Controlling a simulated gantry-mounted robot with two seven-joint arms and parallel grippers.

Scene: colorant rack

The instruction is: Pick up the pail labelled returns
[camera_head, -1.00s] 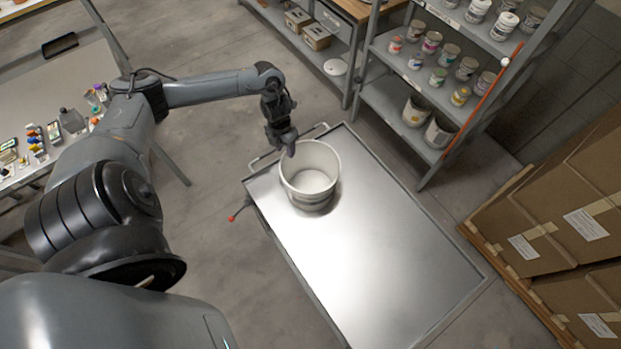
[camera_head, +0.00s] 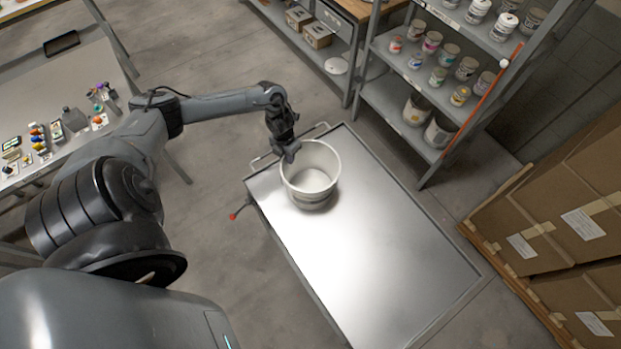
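A white, open-topped, empty pail (camera_head: 312,191) stands upright on the far end of a metal cart (camera_head: 365,255). Some marking shows low on its outer side, but I cannot read it. My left gripper (camera_head: 290,155) points down at the far-left part of the pail's rim. Its fingers are small and dark here, and I cannot tell whether they are open or closed on the rim. My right gripper is not in view.
Most of the cart top is bare. A shelf rack (camera_head: 400,128) with several paint cans and two larger pails stands at the back right. Cardboard boxes (camera_head: 555,215) are stacked at the right. A table (camera_head: 85,75) with small items is at the left.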

